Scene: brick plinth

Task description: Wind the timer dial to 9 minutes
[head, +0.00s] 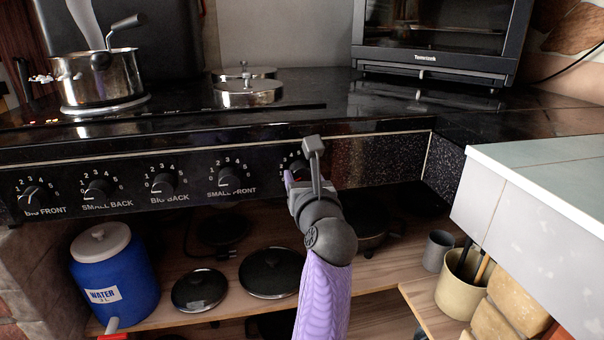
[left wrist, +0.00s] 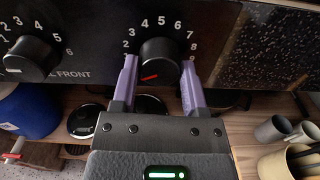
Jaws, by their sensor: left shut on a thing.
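The timer dial (left wrist: 158,62) is a round black knob at the right end of the stove's front panel, with numbers from 2 to 8 showing around it in the left wrist view. Its red mark is low on the face and points to the lower left. My left gripper (left wrist: 160,82) has its purple fingers on either side of the knob, shut on it. In the head view my left gripper (head: 298,178) reaches up to the panel and mostly hides the dial. My right gripper is not in view.
Several similar knobs (head: 163,184) line the panel to the left. A pot (head: 100,78) and lids (head: 248,93) sit on the stovetop. Below are a shelf with pans (head: 271,271) and a blue water jug (head: 116,275). A pale counter (head: 545,165) juts out at right.

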